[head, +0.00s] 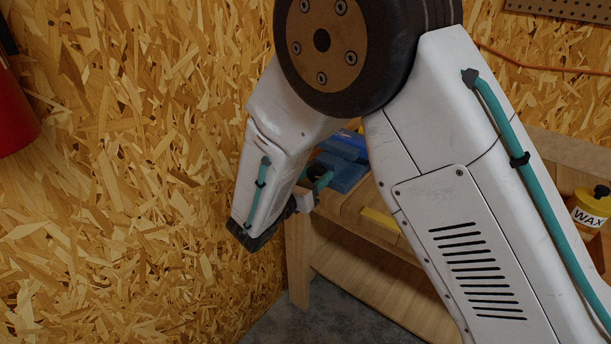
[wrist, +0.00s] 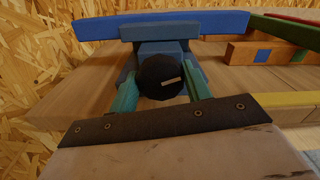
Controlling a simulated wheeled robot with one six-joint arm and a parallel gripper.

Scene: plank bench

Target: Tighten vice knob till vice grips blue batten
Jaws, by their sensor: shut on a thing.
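The blue vice (wrist: 158,33) is on the plank bench, with its front jaw toward me. The bright blue batten (wrist: 100,28) lies crosswise just behind that jaw; I cannot tell whether any gap is left between them. The round black vice knob (wrist: 158,72) faces the wrist camera and has a short pale mark right of its middle. My gripper (wrist: 160,88) has its teal fingers shut on the knob, one on each side. In the head view my arm hides much of the scene, but the vice (head: 342,172) and part of the batten (head: 349,138) show beyond my gripper.
A wooden block with a blue patch (wrist: 240,52) and a green bar (wrist: 285,31) lie right of the vice. A yellow strip (wrist: 295,99) runs along the bench. A wax tin (head: 590,212) stands at far right. The chipboard wall (head: 120,200) is close at left.

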